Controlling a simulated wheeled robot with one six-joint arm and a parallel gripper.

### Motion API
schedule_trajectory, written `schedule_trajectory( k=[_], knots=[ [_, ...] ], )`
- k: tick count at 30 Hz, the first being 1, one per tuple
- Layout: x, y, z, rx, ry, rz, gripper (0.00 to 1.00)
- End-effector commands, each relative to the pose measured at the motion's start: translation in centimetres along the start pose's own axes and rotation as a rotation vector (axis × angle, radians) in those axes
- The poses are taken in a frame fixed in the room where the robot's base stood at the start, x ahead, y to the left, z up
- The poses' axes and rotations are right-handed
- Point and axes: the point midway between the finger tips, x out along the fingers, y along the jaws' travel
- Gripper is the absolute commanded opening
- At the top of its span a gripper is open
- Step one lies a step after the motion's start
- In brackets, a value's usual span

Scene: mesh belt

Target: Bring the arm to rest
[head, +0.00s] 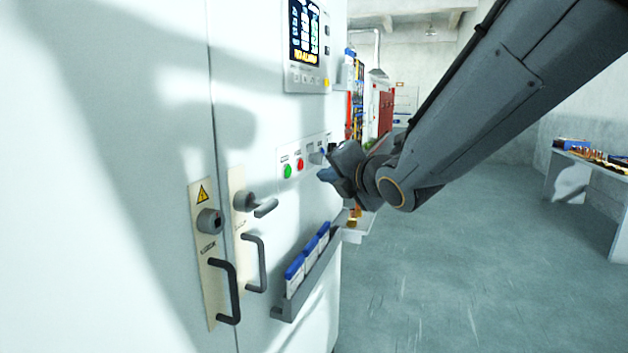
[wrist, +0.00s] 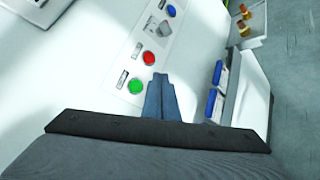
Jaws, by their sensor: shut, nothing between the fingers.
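My gripper (head: 328,175) is in front of the white cabinet's button panel in the head view, at the end of my dark arm that comes in from the upper right. In the wrist view my gripper (wrist: 161,82) shows as two blue-grey fingers lying together with nothing between them. The fingertips appear near the red button (wrist: 149,58). A green button (wrist: 136,85) and a blue button (wrist: 171,11) are on the same panel. I cannot tell whether the fingertips touch the panel.
The white cabinet (head: 110,180) fills the left, with black door handles (head: 228,290) and a display (head: 305,32). A rack of blue-topped boxes (head: 275,312) juts out below the panel. A table (head: 590,166) stands far right. The floor between is clear.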

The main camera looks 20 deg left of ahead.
Motion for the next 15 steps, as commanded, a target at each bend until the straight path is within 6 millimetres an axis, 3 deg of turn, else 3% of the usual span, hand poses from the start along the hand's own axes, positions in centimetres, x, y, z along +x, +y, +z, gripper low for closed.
schedule_trajectory(
  k=[4, 7, 11, 15],
  knots=[
    [-0.2, -1.1, 0.3, 0.039, -0.006, -0.026, 0.0],
    [-1.1, -4.3, 1.0, 0.166, -0.027, -0.108, 0.0],
    [-3.9, -11.7, 2.1, 0.475, -0.102, -0.291, 0.0],
    [-8.8, -20.3, 2.1, 0.875, -0.247, -0.505, 0.0]
  ],
)
